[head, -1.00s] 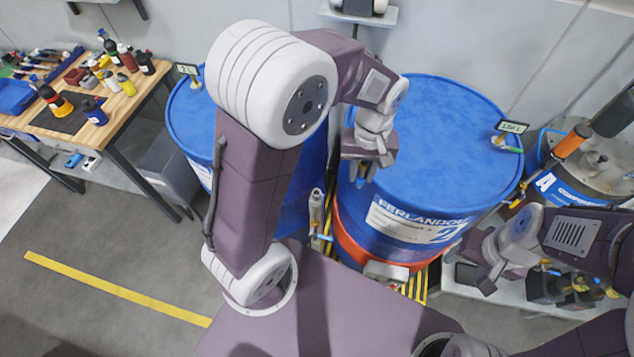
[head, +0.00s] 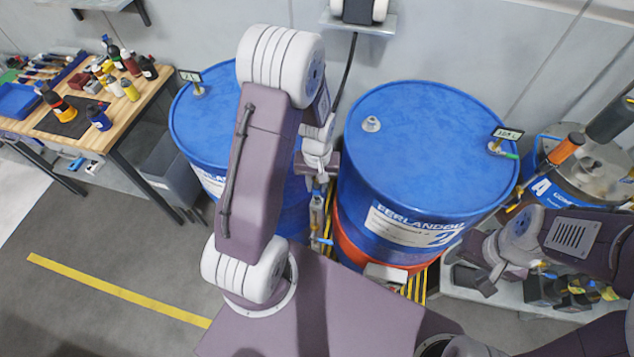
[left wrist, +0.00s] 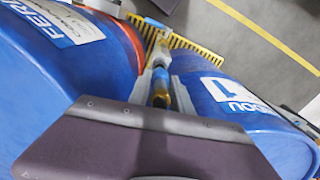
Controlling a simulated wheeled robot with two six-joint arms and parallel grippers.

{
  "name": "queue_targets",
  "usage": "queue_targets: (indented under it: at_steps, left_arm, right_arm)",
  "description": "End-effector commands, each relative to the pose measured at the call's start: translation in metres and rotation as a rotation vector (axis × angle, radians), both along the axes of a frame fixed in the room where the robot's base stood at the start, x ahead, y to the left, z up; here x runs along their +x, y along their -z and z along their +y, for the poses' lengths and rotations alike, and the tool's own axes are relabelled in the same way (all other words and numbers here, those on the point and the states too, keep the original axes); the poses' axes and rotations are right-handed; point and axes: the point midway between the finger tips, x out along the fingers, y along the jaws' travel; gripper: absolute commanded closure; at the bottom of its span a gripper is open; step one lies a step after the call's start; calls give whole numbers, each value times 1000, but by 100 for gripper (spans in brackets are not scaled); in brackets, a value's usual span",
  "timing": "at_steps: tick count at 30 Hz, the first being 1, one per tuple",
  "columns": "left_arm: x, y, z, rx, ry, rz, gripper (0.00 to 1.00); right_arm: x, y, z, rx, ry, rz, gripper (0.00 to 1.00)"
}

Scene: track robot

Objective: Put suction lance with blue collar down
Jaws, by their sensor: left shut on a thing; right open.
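My left gripper (head: 320,182) is over the gap between the two blue drums, partly hidden behind my own arm. In the left wrist view the gripper (left wrist: 161,92) is shut on the suction lance (left wrist: 160,74), whose blue collar and a yellow-orange part show between the fingers. Most of the lance is hidden, and I cannot tell whether it touches anything below. The right drum, marked 2 (head: 425,150), has an open bung on its lid. The left drum (head: 205,125) is partly covered by my arm. My right gripper (head: 480,268) is open and empty at the right.
A yellow-black striped strip (left wrist: 200,45) lies on the floor between the drums. A wooden bench (head: 125,105) with bottles is at the left. The floor at lower left is clear.

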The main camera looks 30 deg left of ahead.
Motion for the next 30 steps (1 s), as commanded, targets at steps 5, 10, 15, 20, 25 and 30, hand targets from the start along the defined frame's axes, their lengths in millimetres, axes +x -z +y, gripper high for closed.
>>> queue_targets:
  at_steps: [5,10,15,20,25,30]
  left_arm:
    - [0,1,0,0,0,-1,100]
    - [0,5,0,0,0,-1,100]
    - [0,10,0,0,0,-1,100]
    - [1,13,0,1,0,-2,100]
    - [0,13,0,0,0,-1,53]
    - [0,13,0,0,0,-1,53]
  right_arm:
    - [0,0,0,0,0,0,45]
    - [0,4,0,0,0,0,45]
    - [0,7,0,0,0,0,45]
    - [0,9,0,0,0,0,45]
    - [0,8,0,0,0,0,45]
    - [0,8,0,0,0,0,45]
